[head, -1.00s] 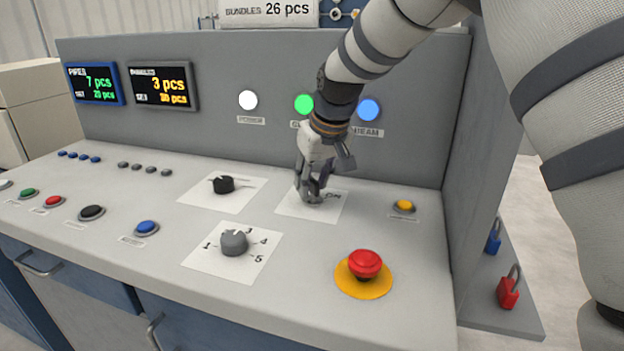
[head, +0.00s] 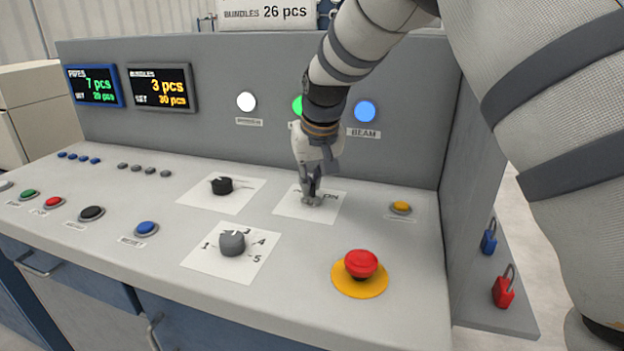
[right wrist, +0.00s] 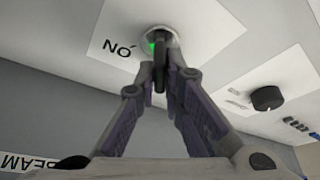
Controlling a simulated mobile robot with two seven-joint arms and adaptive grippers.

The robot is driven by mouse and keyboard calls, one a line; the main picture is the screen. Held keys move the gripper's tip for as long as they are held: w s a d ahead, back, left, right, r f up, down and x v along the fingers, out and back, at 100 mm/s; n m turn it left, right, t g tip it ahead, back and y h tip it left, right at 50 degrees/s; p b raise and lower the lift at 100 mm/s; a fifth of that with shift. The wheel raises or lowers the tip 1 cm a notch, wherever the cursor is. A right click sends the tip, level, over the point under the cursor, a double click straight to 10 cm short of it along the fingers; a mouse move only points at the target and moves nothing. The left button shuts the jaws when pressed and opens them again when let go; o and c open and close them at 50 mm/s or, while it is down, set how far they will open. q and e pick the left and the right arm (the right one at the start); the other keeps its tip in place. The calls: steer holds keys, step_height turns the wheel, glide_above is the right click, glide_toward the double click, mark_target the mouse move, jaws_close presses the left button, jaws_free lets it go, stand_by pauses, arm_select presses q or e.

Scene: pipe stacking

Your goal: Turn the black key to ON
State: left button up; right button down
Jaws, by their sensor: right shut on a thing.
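My right gripper (head: 311,198) points down onto a white label plate (head: 290,209) marked ON on the console. The right wrist view shows its fingers (right wrist: 160,77) shut on the black key (right wrist: 159,88), which stands in a round metal key switch (right wrist: 161,38). A green patch shows at the switch beside the key. The ON lettering is upside down to the left of the key in that view. In the head view the fingers hide the key, so its exact angle is hard to tell. My left gripper is not in view.
A black selector knob (head: 222,186) is left of the key plate, and a grey numbered dial (head: 232,243) is nearer. A red emergency button (head: 361,264) and a yellow button (head: 401,207) are to the right. The upright panel (head: 410,140) stands behind.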

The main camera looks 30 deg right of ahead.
steer(key=m+h, duration=0.1)
steer(key=m, duration=0.1)
steer(key=shift+m, duration=0.4)
steer(key=m, duration=0.1)
steer(key=m+g+h, duration=0.1)
steer(key=m, duration=0.1)
steer(key=shift+f+m+g, duration=0.2)
steer(key=shift+m+g, duration=0.1)
steer(key=m+g+h+b, duration=0.1)
steer(key=m+b, duration=0.1)
steer(key=m, duration=0.2)
steer(key=shift+f+m, duration=0.15)
steer(key=shift+m, duration=0.15)
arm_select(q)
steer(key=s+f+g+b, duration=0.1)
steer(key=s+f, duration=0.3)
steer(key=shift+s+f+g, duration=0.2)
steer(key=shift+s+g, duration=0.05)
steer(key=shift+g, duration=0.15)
arm_select(e)
steer(key=shift+m+g, duration=1.1)
steer(key=shift+m, duration=1.1)
arm_select(q)
steer(key=shift+b, duration=0.3)
arm_select(e)
steer(key=shift+r, duration=0.2)
steer(key=shift+m, duration=0.3)
steer(key=c, duration=1.7)
jaws_free()
steer(key=shift+r, duration=0.1)
